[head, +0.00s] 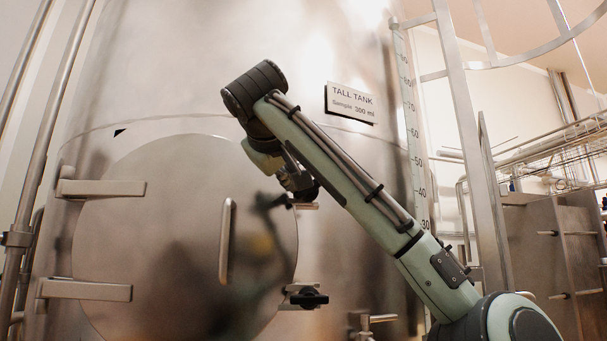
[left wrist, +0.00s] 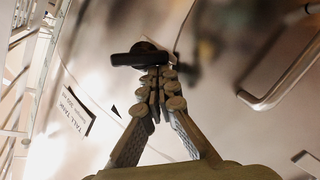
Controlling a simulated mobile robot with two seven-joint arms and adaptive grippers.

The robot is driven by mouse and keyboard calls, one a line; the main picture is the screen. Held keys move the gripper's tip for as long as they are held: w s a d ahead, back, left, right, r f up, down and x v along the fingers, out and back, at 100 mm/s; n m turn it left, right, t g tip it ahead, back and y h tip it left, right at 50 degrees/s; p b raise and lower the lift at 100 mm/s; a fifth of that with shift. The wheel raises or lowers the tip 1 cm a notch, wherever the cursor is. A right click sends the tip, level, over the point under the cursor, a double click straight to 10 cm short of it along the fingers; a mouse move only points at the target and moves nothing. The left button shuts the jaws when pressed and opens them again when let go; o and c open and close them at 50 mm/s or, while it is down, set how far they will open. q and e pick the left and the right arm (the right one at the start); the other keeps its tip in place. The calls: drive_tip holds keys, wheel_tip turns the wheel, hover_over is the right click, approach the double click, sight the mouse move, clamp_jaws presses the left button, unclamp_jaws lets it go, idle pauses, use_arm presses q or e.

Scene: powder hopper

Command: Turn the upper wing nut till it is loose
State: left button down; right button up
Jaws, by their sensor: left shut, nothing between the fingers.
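The upper wing nut is black with a broad bar-like wing and shows in the left wrist view (left wrist: 138,58), just beyond my left fingertips. In the head view it is mostly hidden behind my left gripper (head: 296,182) at the right edge of the round hatch door (head: 160,230). My left gripper, also in the left wrist view (left wrist: 158,78), has its fingers together with nothing between them. The tips overlap the nut in the picture; I cannot tell whether they touch it. A lower black wing nut (head: 308,298) sits on its bracket below. My right gripper is not in view.
The hatch has a vertical bar handle (head: 227,240) and two hinge arms (head: 100,188) at left. A sign (head: 350,104) reads TALL TANK. A ladder (head: 470,130) stands at right. A small valve-like fitting (head: 370,322) is at the lower right of the hatch.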

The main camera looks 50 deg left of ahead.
use_arm(q)
drive_tip(key=shift+f+n+t, duration=0.4)
drive_tip(key=shift+f+n, duration=0.05)
drive_tip(key=shift+n, duration=0.65)
drive_tip(key=shift+f+n+t, duration=0.4)
drive_tip(key=shift+n, duration=0.7)
